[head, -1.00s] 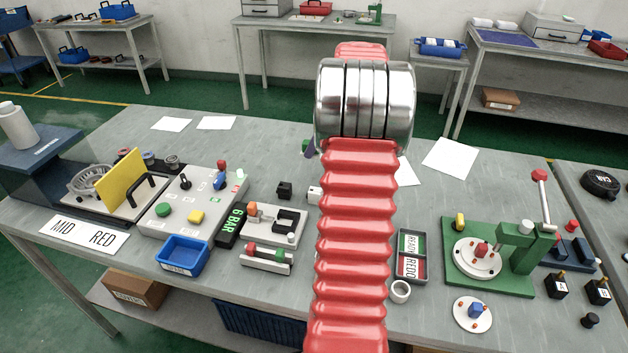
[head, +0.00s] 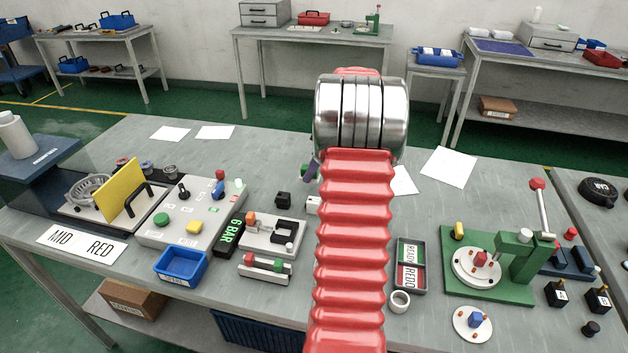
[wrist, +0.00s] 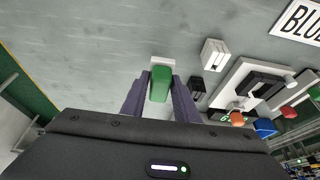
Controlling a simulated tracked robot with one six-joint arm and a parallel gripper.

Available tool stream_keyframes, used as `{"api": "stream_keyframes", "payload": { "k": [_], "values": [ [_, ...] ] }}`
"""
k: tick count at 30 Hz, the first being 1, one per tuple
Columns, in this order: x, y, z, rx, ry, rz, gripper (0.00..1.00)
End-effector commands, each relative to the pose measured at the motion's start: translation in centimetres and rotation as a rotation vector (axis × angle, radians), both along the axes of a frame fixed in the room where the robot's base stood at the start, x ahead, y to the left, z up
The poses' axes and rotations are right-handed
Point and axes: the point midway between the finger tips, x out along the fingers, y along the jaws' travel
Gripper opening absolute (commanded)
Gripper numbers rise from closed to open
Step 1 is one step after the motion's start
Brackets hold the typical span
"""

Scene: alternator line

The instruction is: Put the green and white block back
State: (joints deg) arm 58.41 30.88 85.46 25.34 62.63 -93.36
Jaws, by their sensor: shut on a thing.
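In the wrist view, my gripper (wrist: 161,84) is shut on a small green and white block (wrist: 160,85). The green part sits between the two purple fingers and the white end points away from my wrist. I cannot tell whether the block touches the grey table or hangs above it.
A white block (wrist: 214,54) and a black block (wrist: 197,88) stand right of my gripper in the wrist view. Beyond them is a fixture with a black U-shaped part (head: 285,231). A tray with green and red cards (head: 411,266) lies right of my arm.

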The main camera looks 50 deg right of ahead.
Motion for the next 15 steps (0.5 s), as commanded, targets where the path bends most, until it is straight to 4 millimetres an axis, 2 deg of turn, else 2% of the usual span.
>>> {"api": "stream_keyframes", "payload": {
  "k": [9,15],
  "values": [
    [0.0,0.0,-4.2,0.003,0.001,0.000,0.07],
    [0.0,0.0,-4.6,0.000,0.000,0.000,0.07]
  ]
}}
